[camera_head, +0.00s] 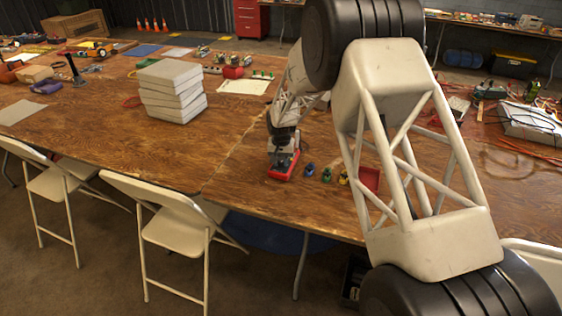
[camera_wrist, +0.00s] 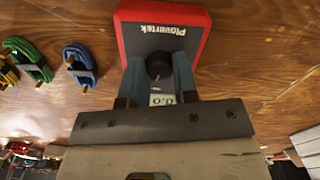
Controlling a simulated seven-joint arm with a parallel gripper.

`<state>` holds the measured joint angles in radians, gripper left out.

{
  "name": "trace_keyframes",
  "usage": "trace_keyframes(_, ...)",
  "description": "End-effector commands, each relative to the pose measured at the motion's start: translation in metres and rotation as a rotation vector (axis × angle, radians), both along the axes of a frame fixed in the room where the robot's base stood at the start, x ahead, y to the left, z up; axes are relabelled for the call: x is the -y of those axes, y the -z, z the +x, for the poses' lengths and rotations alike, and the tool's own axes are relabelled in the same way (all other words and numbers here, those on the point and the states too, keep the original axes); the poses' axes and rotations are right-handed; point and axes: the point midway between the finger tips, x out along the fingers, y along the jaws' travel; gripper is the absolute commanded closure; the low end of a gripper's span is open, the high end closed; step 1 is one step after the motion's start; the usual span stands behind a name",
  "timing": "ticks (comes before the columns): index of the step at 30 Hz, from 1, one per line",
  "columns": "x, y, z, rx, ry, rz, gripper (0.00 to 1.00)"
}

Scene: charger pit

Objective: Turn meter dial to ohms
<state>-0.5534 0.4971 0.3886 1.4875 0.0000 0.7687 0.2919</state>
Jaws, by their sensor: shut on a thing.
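The meter (camera_wrist: 193,26) is a red-edged box with a dark face, lettered "Plavertek", lying on the wooden table. It also shows in the head view (camera_head: 283,168), partly hidden under my gripper. Its round black dial (camera_wrist: 158,65) sits between my fingertips. A small display (camera_wrist: 161,100) reading about 0.0 shows between the fingers. My gripper (camera_wrist: 158,72) is over the meter, with its two blue-grey fingers shut on the dial. The dial's markings and pointer are hidden or too small to read.
A blue cable bundle (camera_wrist: 80,65) and a green cable bundle (camera_wrist: 28,60) lie left of the meter in the wrist view. A red tray (camera_head: 370,179) lies to the meter's right in the head view. A stack of pale blocks (camera_head: 172,90) stands farther left on the table.

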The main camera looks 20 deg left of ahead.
Motion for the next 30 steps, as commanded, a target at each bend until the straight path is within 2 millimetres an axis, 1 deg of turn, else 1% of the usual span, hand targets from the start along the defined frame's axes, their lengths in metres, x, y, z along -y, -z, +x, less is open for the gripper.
trace_keyframes(18, -0.0003, -0.0006, 0.0006, 0.001, 0.571, 0.001, 0.96)
trace_keyframes(24, -0.0003, -0.0009, 0.0006, 0.002, 0.703, 0.001, 0.96)
trace_keyframes(30, -0.0002, -0.0007, 0.0003, 0.001, 0.777, 0.001, 0.96)
